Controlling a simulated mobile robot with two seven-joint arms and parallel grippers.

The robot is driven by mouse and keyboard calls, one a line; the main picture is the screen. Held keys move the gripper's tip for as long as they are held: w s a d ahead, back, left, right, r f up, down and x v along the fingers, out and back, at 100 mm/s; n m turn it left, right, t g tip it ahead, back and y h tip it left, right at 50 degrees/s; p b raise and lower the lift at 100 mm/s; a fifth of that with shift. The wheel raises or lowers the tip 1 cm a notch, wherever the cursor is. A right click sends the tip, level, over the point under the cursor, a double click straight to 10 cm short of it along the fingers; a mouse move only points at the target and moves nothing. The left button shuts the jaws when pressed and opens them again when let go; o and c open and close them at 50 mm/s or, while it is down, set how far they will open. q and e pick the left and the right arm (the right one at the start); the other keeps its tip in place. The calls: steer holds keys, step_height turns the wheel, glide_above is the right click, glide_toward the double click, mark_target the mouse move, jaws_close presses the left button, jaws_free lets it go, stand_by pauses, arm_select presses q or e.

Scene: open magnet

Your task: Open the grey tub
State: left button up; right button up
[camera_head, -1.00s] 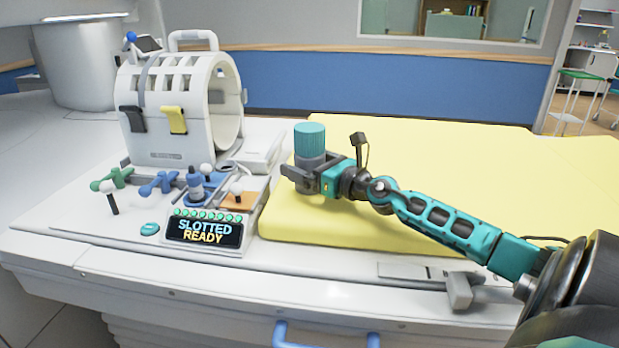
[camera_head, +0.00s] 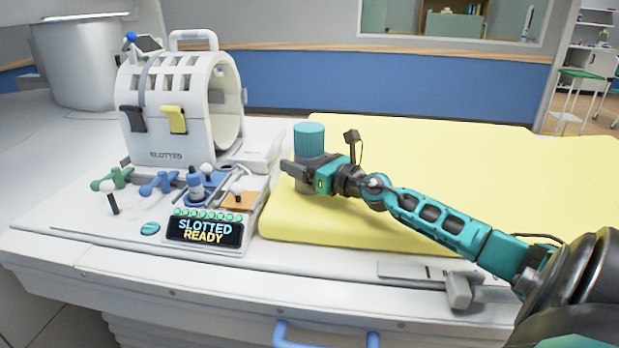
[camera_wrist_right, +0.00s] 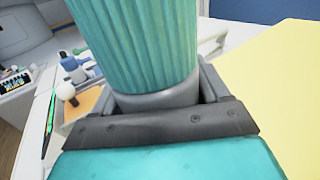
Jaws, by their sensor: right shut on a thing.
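The grey tub (camera_head: 310,174) stands upright on the yellow pad, with a ribbed teal lid (camera_head: 309,138) on top. My right gripper (camera_head: 298,172) is shut on the tub, below the lid. In the right wrist view the teal lid (camera_wrist_right: 140,45) fills the upper middle, and the grey tub (camera_wrist_right: 156,101) shows just beneath it between the fingers. The lid sits on the tub with no gap that I can see. The far side of the tub is hidden. My left gripper is not in view.
A white ring-shaped magnet model (camera_head: 180,110) stands left of the tub. In front of it are green and blue handles, a blue bottle (camera_head: 196,188) and a display (camera_head: 205,230) reading "SLOTTED READY". The yellow pad (camera_head: 440,160) is clear to the right.

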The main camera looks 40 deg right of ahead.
steer(key=c, duration=0.4)
steer(key=shift+c, duration=0.3)
steer(key=shift+r, duration=0.15)
step_height(320, 180, up, 13)
steer(key=p, duration=0.8)
step_height(320, 180, up, 5)
steer(key=shift+f, duration=0.15)
steer(key=shift+r, duration=1.1)
